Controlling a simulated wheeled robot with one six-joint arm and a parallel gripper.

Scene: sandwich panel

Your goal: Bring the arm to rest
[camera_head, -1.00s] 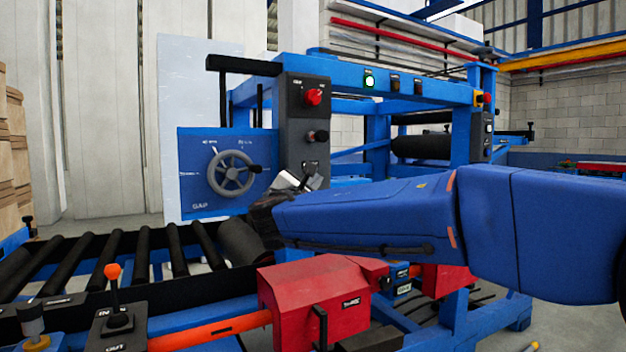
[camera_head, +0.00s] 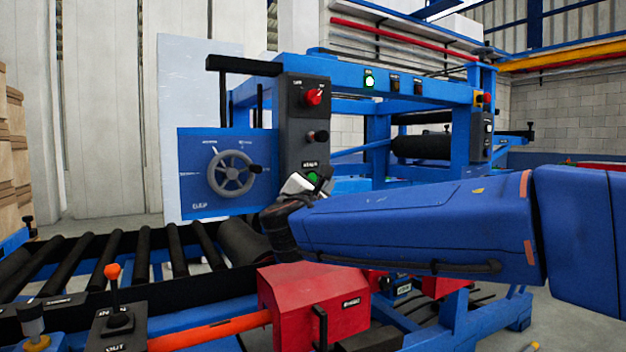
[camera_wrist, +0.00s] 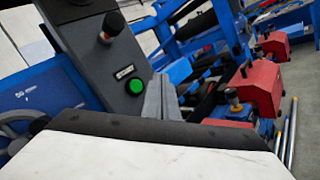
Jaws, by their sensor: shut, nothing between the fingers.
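My blue arm (camera_head: 420,225) reaches in from the right in the head view. My gripper (camera_head: 318,187) is at its left end, in front of the lower part of the grey control panel (camera_head: 303,140). The grey fingers (camera_wrist: 160,100) show closed together in the wrist view, with nothing between them. A green button (camera_head: 313,178) shows just behind the gripper, partly covered by it.
A handwheel (camera_head: 232,173) is on the blue plate left of the panel. A roller conveyor (camera_head: 140,255) runs below left. A red box (camera_head: 312,295) stands under my arm, and a lever with an orange knob (camera_head: 113,271) is at the front left.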

